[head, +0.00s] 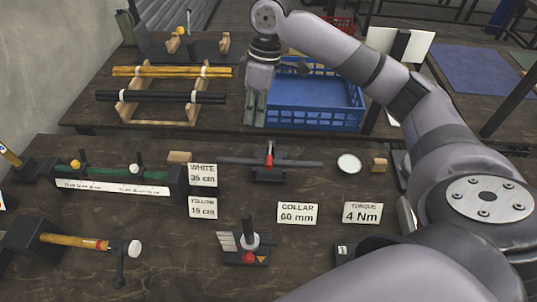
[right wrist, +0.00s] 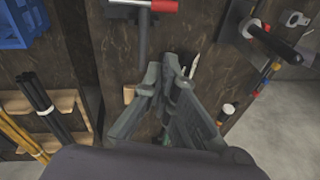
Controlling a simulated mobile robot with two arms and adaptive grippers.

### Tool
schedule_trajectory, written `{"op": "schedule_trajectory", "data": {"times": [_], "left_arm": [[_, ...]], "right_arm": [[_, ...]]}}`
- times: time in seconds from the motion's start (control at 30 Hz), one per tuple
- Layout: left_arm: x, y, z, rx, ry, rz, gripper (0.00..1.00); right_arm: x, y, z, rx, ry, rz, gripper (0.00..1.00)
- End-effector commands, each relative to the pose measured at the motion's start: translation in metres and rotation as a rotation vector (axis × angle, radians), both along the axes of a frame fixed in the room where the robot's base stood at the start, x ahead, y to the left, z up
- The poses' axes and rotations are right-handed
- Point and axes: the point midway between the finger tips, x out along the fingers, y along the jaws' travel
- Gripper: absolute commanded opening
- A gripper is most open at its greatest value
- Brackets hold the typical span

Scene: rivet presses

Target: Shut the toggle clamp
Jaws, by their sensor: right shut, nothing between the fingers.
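What looks like the toggle clamp (head: 269,160) stands in the middle of the table, a black base with a red part and a short upright piece. My right gripper (head: 254,118) points down behind the clamp, left of the blue crate, apart from the clamp. Its fingers (right wrist: 176,66) are shut and empty. My left gripper is not in view.
A blue crate (head: 318,122) stands behind. Yellow and black rods lie on a wooden rack (head: 128,107) at back left. A device with an upright black lever (head: 246,240) stands in front, near signs for collar (head: 297,213) and torque (head: 361,213).

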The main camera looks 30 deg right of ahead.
Motion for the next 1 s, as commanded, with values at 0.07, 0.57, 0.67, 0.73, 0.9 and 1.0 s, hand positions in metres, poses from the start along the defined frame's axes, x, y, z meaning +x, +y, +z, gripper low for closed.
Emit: {"op": "schedule_trajectory", "data": {"times": [0.07, 0.57, 0.67, 0.73, 0.9, 1.0], "left_arm": [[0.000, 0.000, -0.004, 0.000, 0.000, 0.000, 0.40], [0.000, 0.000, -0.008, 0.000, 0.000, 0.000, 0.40], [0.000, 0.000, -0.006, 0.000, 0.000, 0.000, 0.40], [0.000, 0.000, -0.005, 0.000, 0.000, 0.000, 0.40], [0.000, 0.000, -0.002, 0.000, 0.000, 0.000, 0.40], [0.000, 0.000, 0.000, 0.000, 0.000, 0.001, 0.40]], "right_arm": [[-0.008, -0.013, 0.016, -0.053, 0.031, 0.070, 0.00], [-0.027, -0.021, -0.021, -0.102, 0.080, 0.141, 0.00], [-0.030, -0.018, -0.042, -0.102, 0.078, 0.142, 0.00], [-0.031, -0.017, -0.057, -0.101, 0.078, 0.140, 0.00], [-0.036, -0.014, -0.086, -0.101, 0.077, 0.139, 0.00], [-0.037, -0.013, -0.097, -0.102, 0.075, 0.139, 0.00]]}}
